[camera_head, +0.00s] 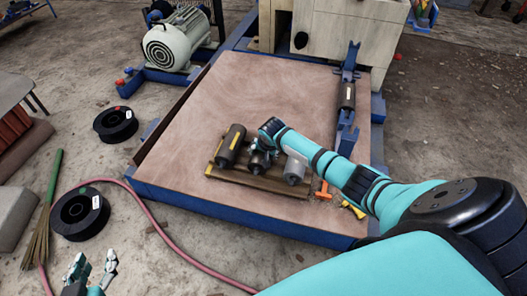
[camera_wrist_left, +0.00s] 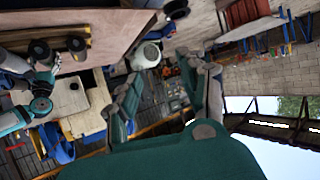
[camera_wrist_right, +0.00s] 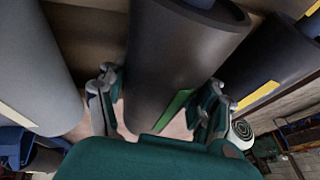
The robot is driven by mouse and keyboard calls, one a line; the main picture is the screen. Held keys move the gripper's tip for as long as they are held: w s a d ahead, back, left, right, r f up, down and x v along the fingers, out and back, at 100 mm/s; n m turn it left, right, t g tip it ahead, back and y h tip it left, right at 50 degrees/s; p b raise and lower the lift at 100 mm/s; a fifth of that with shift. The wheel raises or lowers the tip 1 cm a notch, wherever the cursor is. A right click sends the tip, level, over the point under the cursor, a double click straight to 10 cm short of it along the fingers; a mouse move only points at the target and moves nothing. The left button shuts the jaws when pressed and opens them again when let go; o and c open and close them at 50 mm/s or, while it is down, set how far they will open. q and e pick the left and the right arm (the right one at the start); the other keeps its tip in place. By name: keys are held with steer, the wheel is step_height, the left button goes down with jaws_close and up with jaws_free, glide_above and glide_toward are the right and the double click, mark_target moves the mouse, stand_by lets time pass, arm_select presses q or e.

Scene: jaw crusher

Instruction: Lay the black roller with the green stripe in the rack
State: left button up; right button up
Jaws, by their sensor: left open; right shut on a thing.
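The black roller with the green stripe (camera_wrist_right: 180,60) is between the fingers of my right gripper (camera_wrist_right: 158,112), which is shut on it. In the head view my right gripper (camera_head: 268,143) hides most of this roller; its dark end (camera_head: 259,163) shows below. It is over the middle of the wooden rack (camera_head: 240,178), between the other two rollers. I cannot tell whether it touches the rack. My left gripper (camera_head: 92,268) is open and empty at the lower left, away from the table; its fingers also show in the left wrist view (camera_wrist_left: 168,90).
A dark roller with a yellow stripe (camera_head: 230,146) lies left in the rack, a grey roller (camera_head: 296,166) right. Another roller (camera_head: 348,96) is on the blue frame at the table's right. An orange-handled tool (camera_head: 323,190) lies beside the rack. The brown tabletop (camera_head: 240,90) behind is clear.

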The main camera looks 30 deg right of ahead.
steer(key=shift+w+f, duration=0.1)
steer(key=shift+f, duration=0.1)
steer(key=o, duration=1.7)
steer(key=shift+o, duration=0.6)
steer(key=shift+s+f, duration=0.2)
steer(key=v, duration=1.2)
steer(key=shift+w+r, duration=0.1)
steer(key=shift+r, duration=0.05)
arm_select(q)
steer(key=shift+w+d+r+t, duration=0.1)
steer(key=shift+w+r+t, duration=0.3)
steer(key=shift+r, duration=0.15)
